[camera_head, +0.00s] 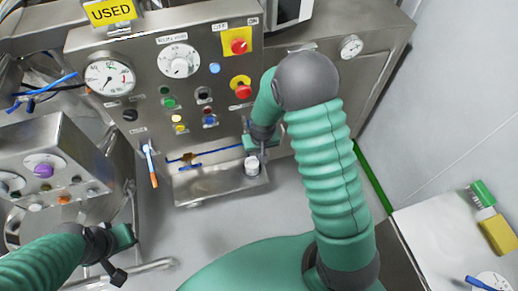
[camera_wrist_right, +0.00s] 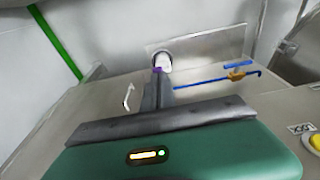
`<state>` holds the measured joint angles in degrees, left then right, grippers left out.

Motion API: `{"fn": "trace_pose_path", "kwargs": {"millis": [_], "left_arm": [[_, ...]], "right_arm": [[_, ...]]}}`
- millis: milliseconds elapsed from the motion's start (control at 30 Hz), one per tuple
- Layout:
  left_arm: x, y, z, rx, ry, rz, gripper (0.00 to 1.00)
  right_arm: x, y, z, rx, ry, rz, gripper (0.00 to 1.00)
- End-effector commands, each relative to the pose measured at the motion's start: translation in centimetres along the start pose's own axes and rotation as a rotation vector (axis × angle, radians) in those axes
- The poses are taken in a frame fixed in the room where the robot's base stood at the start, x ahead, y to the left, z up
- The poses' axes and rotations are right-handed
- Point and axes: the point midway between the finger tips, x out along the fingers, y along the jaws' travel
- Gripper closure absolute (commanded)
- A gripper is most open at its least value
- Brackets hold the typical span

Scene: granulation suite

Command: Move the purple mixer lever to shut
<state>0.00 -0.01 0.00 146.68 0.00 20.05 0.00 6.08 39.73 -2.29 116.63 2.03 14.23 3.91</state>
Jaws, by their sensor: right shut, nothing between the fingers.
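My right gripper (camera_head: 262,153) is low in front of the steel control panel, beside a small pale cylinder (camera_head: 251,165) at the tray. In the right wrist view its dark fingers (camera_wrist_right: 158,88) are shut with nothing between them. A small purple bit (camera_wrist_right: 157,70) shows at the fingertips, in front of the pale cylinder's round end (camera_wrist_right: 162,61). It may be part of the purple lever; the rest is hidden, and I cannot tell whether the fingers touch it. My left gripper (camera_head: 119,250) is at the lower left, away from the panel, and its fingers are unclear.
The panel holds a gauge (camera_head: 109,77), a dial (camera_head: 179,61) and red stop knobs (camera_head: 243,91). A blue bar with an orange piece (camera_head: 190,158) lies above the steel tray (camera_head: 200,190). A box with a purple knob (camera_head: 43,171) stands left.

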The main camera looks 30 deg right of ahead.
Motion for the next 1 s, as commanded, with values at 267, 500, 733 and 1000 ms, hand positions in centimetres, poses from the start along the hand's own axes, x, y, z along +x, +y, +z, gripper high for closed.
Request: {"fn": "trace_pose_path", "kwargs": {"millis": [267,500,733,1000], "left_arm": [[1.0,0.0,0.2,0.000,0.000,0.000,1.00],[1.1,0.0,0.2,0.000,0.000,0.000,1.00],[1.6,0.0,0.4,0.000,0.000,0.000,1.00],[1.9,0.0,0.5,0.000,0.000,0.000,1.00]], "right_arm": [[1.5,0.0,0.0,0.000,0.000,0.000,1.00],[0.9,-0.1,-0.2,0.000,0.005,0.000,1.00],[-4.5,-0.1,-0.1,-0.001,0.009,0.000,1.00],[-12.3,-0.2,0.3,0.000,0.006,0.000,1.00]]}}
